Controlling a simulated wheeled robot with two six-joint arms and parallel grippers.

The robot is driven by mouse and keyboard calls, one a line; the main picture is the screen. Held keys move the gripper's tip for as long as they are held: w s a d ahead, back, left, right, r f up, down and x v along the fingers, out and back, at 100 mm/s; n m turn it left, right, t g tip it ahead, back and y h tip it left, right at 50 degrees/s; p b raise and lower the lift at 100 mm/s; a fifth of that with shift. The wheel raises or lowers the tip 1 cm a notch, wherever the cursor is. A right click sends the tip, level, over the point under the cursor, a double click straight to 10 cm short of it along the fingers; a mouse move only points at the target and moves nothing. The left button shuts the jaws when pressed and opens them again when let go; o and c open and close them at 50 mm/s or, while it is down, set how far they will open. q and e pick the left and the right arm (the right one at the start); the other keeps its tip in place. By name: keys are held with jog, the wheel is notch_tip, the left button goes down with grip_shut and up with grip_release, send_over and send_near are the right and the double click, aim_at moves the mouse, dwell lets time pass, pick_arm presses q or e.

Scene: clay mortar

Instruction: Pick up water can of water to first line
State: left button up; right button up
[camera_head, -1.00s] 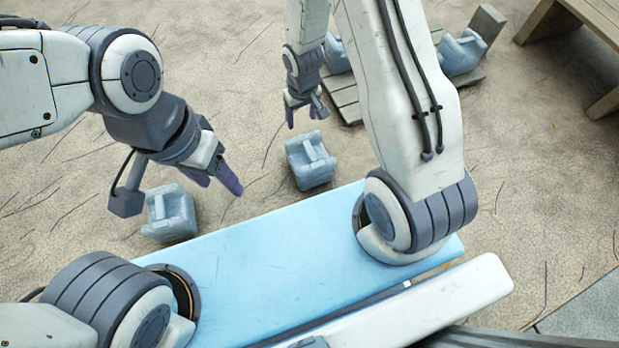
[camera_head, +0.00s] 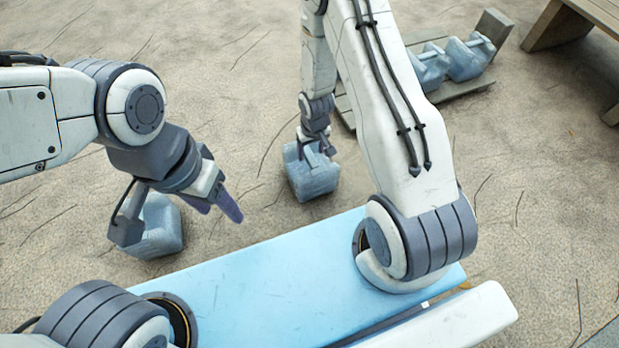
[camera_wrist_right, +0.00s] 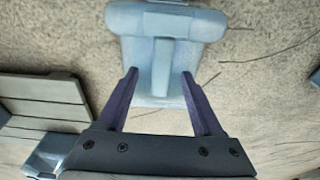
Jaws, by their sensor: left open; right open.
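A pale blue water can (camera_head: 313,182) stands on the ground beyond my body. My right gripper (camera_head: 318,148) is right over its top, with the fingers open. In the right wrist view the can (camera_wrist_right: 165,20) shows a bar-like handle, which lies between the two open fingertips of the right gripper (camera_wrist_right: 160,75); I see no grip on it. A second water can (camera_head: 160,235) stands at the left, partly hidden by my left arm. My left gripper (camera_head: 224,206) is open and empty, above and to the right of that can.
Two more blue cans (camera_head: 430,70) (camera_head: 470,60) sit on a wooden pallet (camera_head: 462,89) at the upper right, partly behind my right arm. A wooden table or bench (camera_head: 580,18) stands in the top right corner. Sandy ground between the two nearer cans is clear.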

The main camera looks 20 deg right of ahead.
aim_at(310, 156)
notch_tip(310, 156, down, 5)
jog(key=b, duration=0.4)
jog(key=shift+w+a+r, duration=0.1)
jog(key=shift+r, duration=0.1)
grip_shut()
dwell(1.0)
